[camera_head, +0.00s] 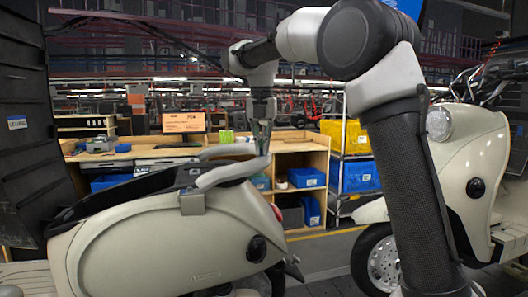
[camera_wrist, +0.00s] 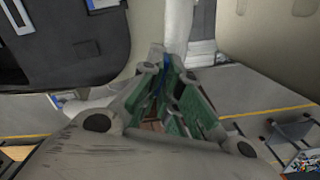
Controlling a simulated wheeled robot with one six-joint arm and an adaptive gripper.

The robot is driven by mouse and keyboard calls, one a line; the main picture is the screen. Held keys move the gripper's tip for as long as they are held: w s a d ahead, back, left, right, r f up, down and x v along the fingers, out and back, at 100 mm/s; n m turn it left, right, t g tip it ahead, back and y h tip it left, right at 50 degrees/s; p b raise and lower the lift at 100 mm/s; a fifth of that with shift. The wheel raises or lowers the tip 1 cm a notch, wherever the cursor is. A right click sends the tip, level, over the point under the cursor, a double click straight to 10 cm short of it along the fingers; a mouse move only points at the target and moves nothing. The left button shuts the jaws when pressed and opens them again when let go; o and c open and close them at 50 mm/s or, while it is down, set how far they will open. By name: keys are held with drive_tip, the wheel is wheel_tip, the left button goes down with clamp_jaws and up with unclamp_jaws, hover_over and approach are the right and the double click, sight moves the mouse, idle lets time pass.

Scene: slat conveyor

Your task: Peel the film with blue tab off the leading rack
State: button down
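A cream scooter (camera_head: 165,245) with a black seat stands at the left, with a pale grey rear rack (camera_head: 228,174) at its tail. In the wrist view a pale rack bar (camera_wrist: 175,28) runs up from the fingertips. My gripper (camera_head: 262,150) points down at the rack's rear end. In the wrist view my gripper (camera_wrist: 170,72) has its green-padded fingers close together at the tips. A small blue patch (camera_wrist: 166,72), perhaps the tab, shows between them. I cannot tell whether they grip it. The clear film cannot be made out.
A second cream scooter (camera_head: 475,160) stands at the right, beyond my arm. Behind are a wooden bench (camera_head: 290,147) with blue bins (camera_head: 307,177) and a rack with a yellow bin (camera_head: 345,136). A dark panel (camera_head: 25,130) stands at the far left. Floor shows between the scooters.

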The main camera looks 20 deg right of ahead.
drive_tip(key=shift+s+a+r, duration=0.3)
drive_tip(key=shift+a+r, duration=0.05)
drive_tip(key=shift+r, duration=0.4)
drive_tip(key=shift+s+a+r, duration=0.35)
drive_tip(key=shift+r, duration=0.4)
drive_tip(key=shift+s+a+r, duration=0.3)
drive_tip(key=shift+a+r, duration=0.05)
drive_tip(key=shift+r, duration=0.4)
drive_tip(key=shift+r, duration=0.1)
drive_tip(key=s+a+r, duration=0.3)
drive_tip(key=r, duration=0.3)
drive_tip(key=shift+r, duration=0.3)
